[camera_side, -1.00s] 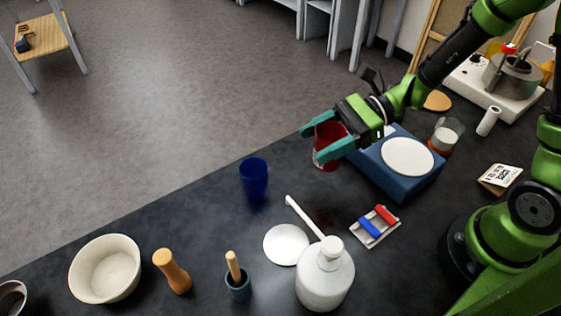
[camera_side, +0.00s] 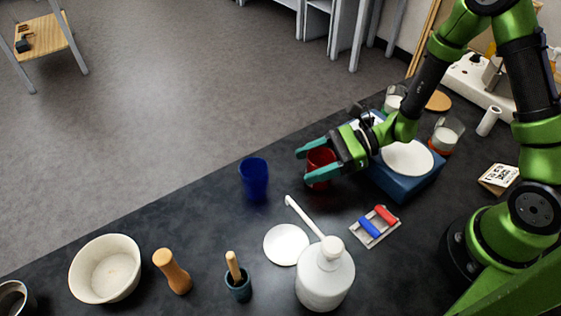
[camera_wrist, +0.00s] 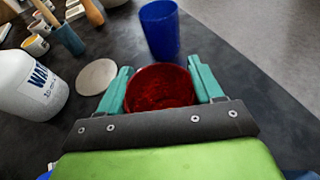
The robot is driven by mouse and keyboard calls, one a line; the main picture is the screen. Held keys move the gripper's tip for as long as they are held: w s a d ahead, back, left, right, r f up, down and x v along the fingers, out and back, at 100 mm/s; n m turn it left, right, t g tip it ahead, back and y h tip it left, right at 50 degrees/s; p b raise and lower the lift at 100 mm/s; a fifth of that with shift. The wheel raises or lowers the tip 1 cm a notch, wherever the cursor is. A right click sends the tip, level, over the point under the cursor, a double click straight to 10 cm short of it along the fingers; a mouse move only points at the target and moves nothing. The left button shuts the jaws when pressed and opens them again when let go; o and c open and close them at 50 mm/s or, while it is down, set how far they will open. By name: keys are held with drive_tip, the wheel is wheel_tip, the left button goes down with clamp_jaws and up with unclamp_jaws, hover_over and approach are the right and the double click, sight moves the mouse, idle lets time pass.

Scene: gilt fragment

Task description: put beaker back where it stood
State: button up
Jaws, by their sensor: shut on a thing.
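My gripper (camera_side: 311,164) is shut on a red beaker (camera_side: 321,167), with one teal finger on each side of it. In the wrist view, the red beaker (camera_wrist: 160,88) sits between the fingers, its open mouth showing. It looks upright and low over the dark bench, just left of the blue scale; I cannot tell whether its base touches the bench. A blue beaker (camera_side: 254,177) stands apart to its left, and also shows beyond the fingers in the wrist view (camera_wrist: 161,29).
The blue scale (camera_side: 407,185) with a white plate is close on the right. A wash bottle (camera_side: 325,275), a white disc (camera_side: 286,244) and a red-and-blue item (camera_side: 376,226) lie nearer the camera. Glass beakers (camera_side: 446,136) (camera_side: 394,98) stand behind. Bench between blue beaker and disc is clear.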

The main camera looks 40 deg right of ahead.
drive_tip(key=shift+f, duration=0.3)
drive_tip(key=o, duration=1.2)
drive_tip(key=shift+r, duration=0.1)
drive_tip(key=shift+d+r, duration=0.15)
drive_tip(key=shift+d, duration=0.1)
drive_tip(key=v, duration=1.1)
drive_tip(key=s+r+n+h, duration=0.2)
drive_tip(key=r+n+h, duration=0.1)
drive_tip(key=r+n, duration=0.2)
drive_tip(key=s+d+r+n+t+h, duration=0.1)
drive_tip(key=s+r+n+h, duration=0.2)
drive_tip(key=r+n, duration=0.3)
drive_tip(key=s+d+r+n+h, duration=0.1)
drive_tip(key=s+r+n+h, duration=0.1)
drive_tip(key=r+n+h, duration=0.3)
drive_tip(key=shift+s+r+n+t, duration=0.15)
drive_tip(key=shift+r+n+t, duration=0.05)
drive_tip(key=shift+n, duration=0.45)
drive_tip(key=shift+s+r+n+t, duration=0.15)
drive_tip(key=shift+r+n+t, duration=0.05)
drive_tip(key=shift+n, duration=0.45)
